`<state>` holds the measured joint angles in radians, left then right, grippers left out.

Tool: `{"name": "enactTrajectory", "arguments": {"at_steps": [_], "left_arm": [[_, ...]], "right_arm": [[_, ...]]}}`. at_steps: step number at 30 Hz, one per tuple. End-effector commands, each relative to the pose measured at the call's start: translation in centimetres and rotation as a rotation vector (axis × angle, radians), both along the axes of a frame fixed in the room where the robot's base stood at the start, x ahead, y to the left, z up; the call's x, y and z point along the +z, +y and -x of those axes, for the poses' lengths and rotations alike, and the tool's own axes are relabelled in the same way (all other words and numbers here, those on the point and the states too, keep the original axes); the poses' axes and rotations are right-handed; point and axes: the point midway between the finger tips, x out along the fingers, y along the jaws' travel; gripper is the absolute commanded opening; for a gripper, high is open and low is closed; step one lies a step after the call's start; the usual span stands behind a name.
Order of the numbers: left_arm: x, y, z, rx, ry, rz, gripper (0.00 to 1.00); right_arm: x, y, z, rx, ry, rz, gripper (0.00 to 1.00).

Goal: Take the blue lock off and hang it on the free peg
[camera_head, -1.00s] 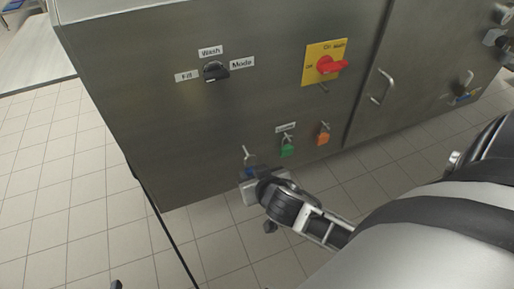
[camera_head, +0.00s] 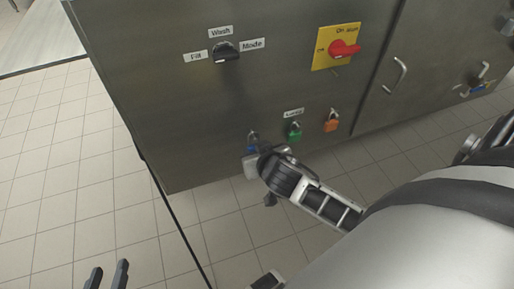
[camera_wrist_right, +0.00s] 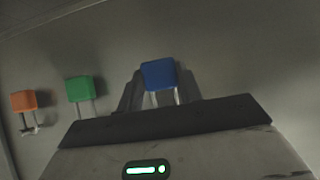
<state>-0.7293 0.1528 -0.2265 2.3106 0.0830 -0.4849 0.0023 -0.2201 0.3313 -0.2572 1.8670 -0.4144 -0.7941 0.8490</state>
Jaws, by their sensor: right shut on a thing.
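The blue lock (camera_head: 251,149) is at the left end of the row of locks low on the steel panel. It is partly hidden by my right gripper (camera_head: 256,152), which is shut on it. In the right wrist view the blue lock (camera_wrist_right: 158,75) sits between the two fingers, its shackle partly hidden by the gripper body. I cannot tell whether the shackle is around a peg. A green lock (camera_head: 295,133) and an orange lock (camera_head: 331,124) hang to its right. My left gripper (camera_head: 107,278) is open and empty at the bottom left, away from the panel.
Above are a black mode knob (camera_head: 226,51) and a red switch (camera_head: 344,48) on a yellow plate (camera_head: 326,61). A door handle (camera_head: 400,75) is to the right. Farther right is a latch with a small blue part (camera_head: 478,89), unclear. Tiled floor lies open at left.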

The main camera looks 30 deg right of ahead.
Motion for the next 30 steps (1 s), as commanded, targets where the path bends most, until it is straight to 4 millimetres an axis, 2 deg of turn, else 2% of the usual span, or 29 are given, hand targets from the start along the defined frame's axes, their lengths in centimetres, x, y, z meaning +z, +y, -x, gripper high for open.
{"name": "enactTrajectory", "arguments": {"at_steps": [9,10,12,23,26,30], "left_arm": [[0.0,0.1,-0.1,0.004,0.000,-0.002,0.36],[0.0,0.1,-0.1,0.004,0.000,-0.002,0.36],[-0.1,0.1,-0.1,0.005,0.000,-0.001,0.36],[-0.1,0.1,-0.1,0.008,0.004,0.002,0.36],[0.2,0.1,-0.1,0.008,0.006,0.002,0.36],[0.7,0.1,0.0,0.008,0.011,0.004,0.36]], "right_arm": [[0.0,0.0,0.0,0.001,-0.001,0.000,0.11],[0.0,0.0,0.0,0.001,-0.001,0.000,0.42],[0.0,0.0,0.0,0.001,-0.001,0.000,0.61],[0.2,0.1,0.4,0.001,0.001,-0.001,0.61],[0.9,0.4,1.3,0.002,0.001,-0.003,0.61],[2.6,0.9,3.7,0.001,0.003,-0.004,0.61]]}}
